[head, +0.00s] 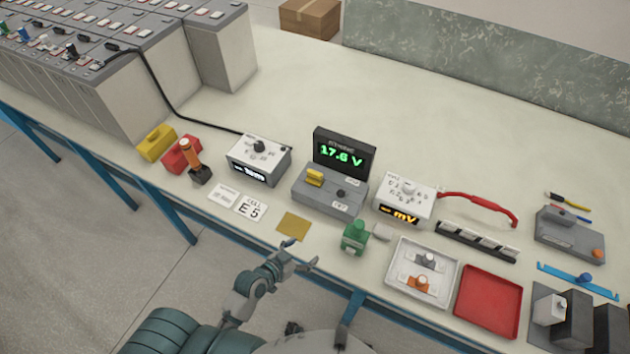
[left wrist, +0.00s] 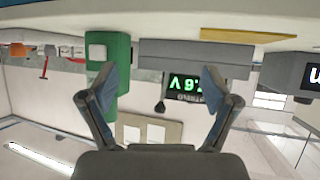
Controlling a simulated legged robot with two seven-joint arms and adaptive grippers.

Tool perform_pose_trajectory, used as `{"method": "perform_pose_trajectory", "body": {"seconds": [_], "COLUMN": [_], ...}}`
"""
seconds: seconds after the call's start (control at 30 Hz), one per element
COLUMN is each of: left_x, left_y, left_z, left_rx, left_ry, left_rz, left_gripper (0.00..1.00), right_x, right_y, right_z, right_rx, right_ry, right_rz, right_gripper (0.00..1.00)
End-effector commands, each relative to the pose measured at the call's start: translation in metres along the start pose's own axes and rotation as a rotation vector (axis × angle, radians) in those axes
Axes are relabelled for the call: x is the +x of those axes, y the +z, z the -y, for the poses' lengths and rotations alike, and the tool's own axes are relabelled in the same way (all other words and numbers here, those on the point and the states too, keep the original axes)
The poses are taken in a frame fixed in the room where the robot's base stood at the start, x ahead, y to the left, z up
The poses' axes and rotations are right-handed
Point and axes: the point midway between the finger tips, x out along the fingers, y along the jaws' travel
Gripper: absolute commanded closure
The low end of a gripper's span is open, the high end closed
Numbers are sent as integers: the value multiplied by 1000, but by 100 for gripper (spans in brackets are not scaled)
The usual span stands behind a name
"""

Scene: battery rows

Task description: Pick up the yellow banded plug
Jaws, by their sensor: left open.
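A small yellow plug-like piece (head: 314,177) lies on the left top of the grey tester box (head: 330,198), which carries a green "17.6 V" display (head: 341,152). I cannot make out a band on it. My left gripper (head: 301,255) is open and empty at the table's front edge, close to a flat yellow-brown square (head: 293,225) and short of the tester. In the left wrist view its open fingers (left wrist: 159,78) frame the display (left wrist: 198,84), seen upside down, and the green object (left wrist: 110,70) is beside one finger. My right gripper is not seen.
The green object (head: 353,238) stands right of my left gripper. A white tray (head: 396,283) and red tray (head: 488,300) lie further right. The table behind is clear.

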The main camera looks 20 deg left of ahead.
Motion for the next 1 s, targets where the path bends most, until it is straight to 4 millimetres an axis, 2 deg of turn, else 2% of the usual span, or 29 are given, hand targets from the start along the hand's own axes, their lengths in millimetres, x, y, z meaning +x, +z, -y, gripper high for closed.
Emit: {"method": "perform_pose_trajectory", "body": {"seconds": [0.13,0.3,0.4,0.53,1.0], "left_x": [10,9,6,8,90], "left_y": [-30,-57,-66,-73,-118], "left_z": [23,61,81,93,119], "left_rx": [3,-10,-21,-29,-30], "left_ry": [-51,-170,-238,-277,-277], "left_rz": [-193,-390,-462,-497,-497], "left_gripper": [12,12,12,12,12], "right_x": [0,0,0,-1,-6], "right_y": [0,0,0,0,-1], "right_z": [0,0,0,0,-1], "right_rx": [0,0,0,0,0], "right_ry": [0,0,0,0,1], "right_rz": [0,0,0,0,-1], "right_gripper": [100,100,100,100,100]}}
